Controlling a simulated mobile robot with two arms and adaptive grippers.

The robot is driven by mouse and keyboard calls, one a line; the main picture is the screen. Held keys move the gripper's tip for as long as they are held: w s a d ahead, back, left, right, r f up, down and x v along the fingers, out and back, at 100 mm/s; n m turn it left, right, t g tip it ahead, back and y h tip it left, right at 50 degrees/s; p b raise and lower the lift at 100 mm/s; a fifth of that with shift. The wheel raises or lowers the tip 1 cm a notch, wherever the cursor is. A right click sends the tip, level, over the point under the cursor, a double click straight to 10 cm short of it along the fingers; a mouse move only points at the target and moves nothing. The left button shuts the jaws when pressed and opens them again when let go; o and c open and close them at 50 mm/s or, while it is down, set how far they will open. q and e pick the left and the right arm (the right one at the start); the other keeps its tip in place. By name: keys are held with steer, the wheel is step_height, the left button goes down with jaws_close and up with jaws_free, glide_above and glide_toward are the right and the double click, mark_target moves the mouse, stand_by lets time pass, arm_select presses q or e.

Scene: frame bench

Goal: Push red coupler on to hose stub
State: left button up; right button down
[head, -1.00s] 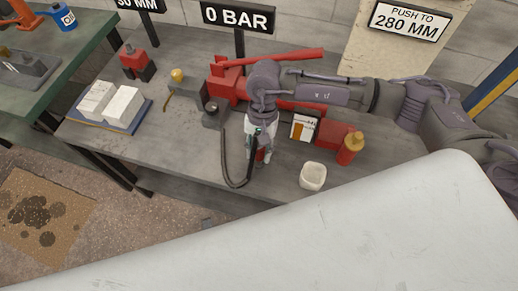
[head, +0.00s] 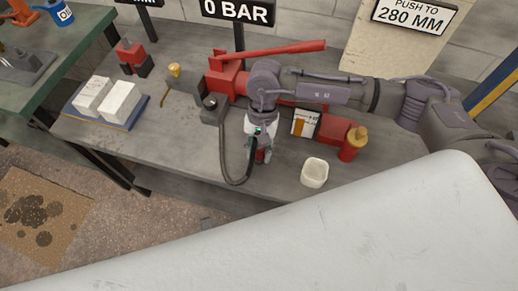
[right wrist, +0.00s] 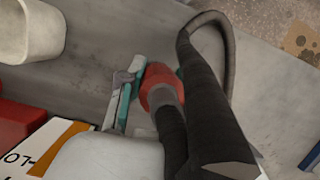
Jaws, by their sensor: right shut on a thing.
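My right gripper (head: 258,154) points down over the front part of the bench and is shut on the red coupler (head: 263,156). The red coupler (right wrist: 160,86) shows in the right wrist view beside the teal-padded finger, with a grey collar at its near end. A black hose (head: 226,168) runs from a dark block (head: 210,103) by the red pump, loops over the bench front and rises to the gripper. It also loops beside the coupler in the right wrist view (right wrist: 205,90). I cannot tell where the hose stub is or whether the coupler touches it. My left gripper is not in view.
The red pump (head: 228,78) with a long handle stands behind the gripper. A white cup (head: 314,173), a red bottle (head: 353,146) and a white-orange card (head: 304,123) stand to the right. White blocks (head: 121,102) lie on a blue tray at left. The bench front edge is close.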

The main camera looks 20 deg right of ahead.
steer(key=shift+f+b, duration=0.4)
steer(key=shift+f, duration=0.05)
steer(key=c, duration=0.7)
jaws_free()
steer(key=shift+r, duration=0.1)
steer(key=v, duration=1.2)
steer(key=shift+s, duration=0.15)
